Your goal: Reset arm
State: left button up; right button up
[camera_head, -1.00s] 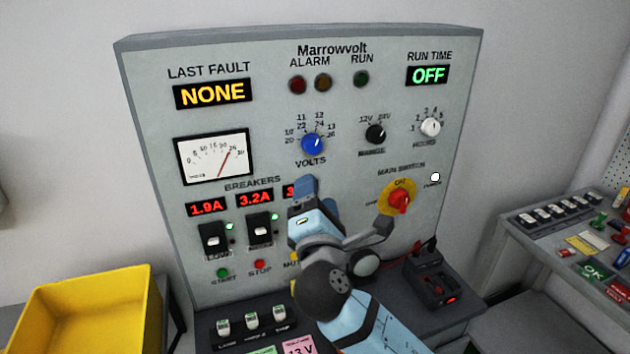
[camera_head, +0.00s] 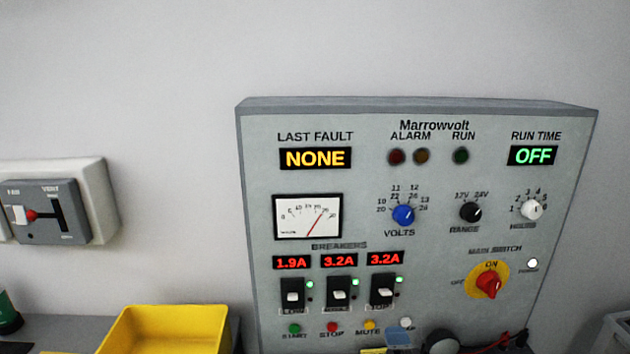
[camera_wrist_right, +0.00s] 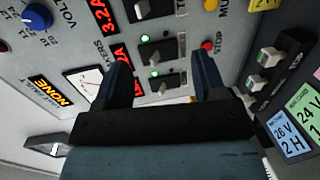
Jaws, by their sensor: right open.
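The grey Marrowvolt panel (camera_head: 440,285) fills the right of the head view. Its three breakers (camera_head: 338,295) sit under red displays reading 1.9A, 3.2A and 3.2A, each with a green lamp. The red main switch (camera_head: 489,284) points to ON. LAST FAULT reads NONE and RUN TIME reads OFF. My right gripper (camera_wrist_right: 163,75) is open and empty in the right wrist view, with breakers and the meter (camera_wrist_right: 86,86) beyond its fingers. My left gripper is not in view.
A yellow bin (camera_head: 165,328) stands left of the panel. A grey wall box with a FAN/VENT lever (camera_head: 45,215) is further left. In the right wrist view, coloured labels (camera_wrist_right: 290,135) and small switches (camera_wrist_right: 268,58) lie close on the right.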

jog(key=s+d+f+m+g+y+p, duration=0.1)
jog(key=s+d+f+m+g+y, duration=0.1)
jog(key=s+f+m, duration=0.5)
jog(key=s+d+f+m+g+y+p, duration=0.1)
jog(key=s+d+f+m+g+p, duration=0.1)
jog(key=s+f+m, duration=0.5)
jog(key=s+f+g, duration=0.1)
jog(key=s+f, duration=0.5)
jog(key=f, duration=0.1)
jog(key=shift+s+d+f+m+y, duration=0.2)
jog(key=shift+f+m+y, duration=0.2)
